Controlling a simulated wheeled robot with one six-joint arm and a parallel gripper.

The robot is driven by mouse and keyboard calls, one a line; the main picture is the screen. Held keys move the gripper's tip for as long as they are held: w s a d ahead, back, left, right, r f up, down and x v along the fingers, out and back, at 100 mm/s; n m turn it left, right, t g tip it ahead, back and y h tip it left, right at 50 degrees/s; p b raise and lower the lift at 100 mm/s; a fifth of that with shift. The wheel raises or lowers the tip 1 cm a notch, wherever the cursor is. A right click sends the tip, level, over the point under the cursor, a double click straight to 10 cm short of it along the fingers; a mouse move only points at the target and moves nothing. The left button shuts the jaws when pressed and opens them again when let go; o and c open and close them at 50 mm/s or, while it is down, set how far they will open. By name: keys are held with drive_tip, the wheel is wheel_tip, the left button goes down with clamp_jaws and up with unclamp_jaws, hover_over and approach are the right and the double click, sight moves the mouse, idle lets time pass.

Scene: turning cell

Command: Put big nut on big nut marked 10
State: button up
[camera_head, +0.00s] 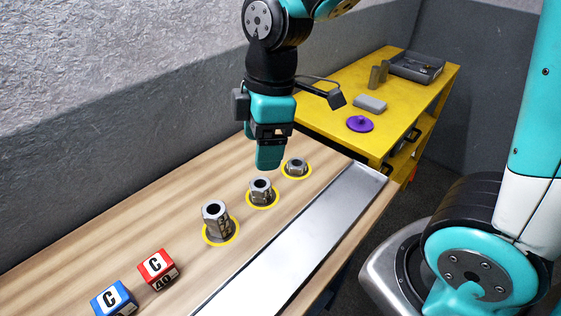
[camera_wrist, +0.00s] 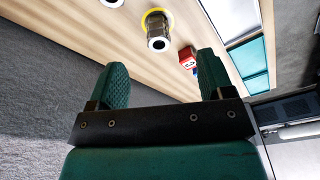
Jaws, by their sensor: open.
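Three grey metal hex nuts stand upright in yellow rings on the wooden bench. The largest nut (camera_head: 216,221) is nearest the coloured cubes, a middle-sized nut (camera_head: 261,191) stands behind it, and the smallest nut (camera_head: 296,167) is farthest back. Dark markings on the nuts are too small to read. My gripper (camera_head: 270,160) points down above the bench, behind the middle-sized nut and to the left of the smallest one. In the wrist view my gripper (camera_wrist: 163,78) is open with nothing between its fingers; a ringed nut (camera_wrist: 158,31) shows beyond them.
A red cube (camera_head: 158,269) and a blue cube (camera_head: 113,300) sit at the near left. A metal strip (camera_head: 300,240) runs along the bench's right side. A yellow table (camera_head: 335,115) holds a purple disc (camera_head: 360,124) and a grey tray (camera_head: 417,67). A wall borders the bench's left.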

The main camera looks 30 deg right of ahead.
drive_tip(key=s+a+r+m+y, duration=0.2)
drive_tip(key=s+r+m, duration=0.2)
drive_tip(key=s+m, duration=0.4)
drive_tip(key=s, duration=0.3)
drive_tip(key=shift+s+a, duration=0.2)
drive_tip(key=shift+s, duration=0.05)
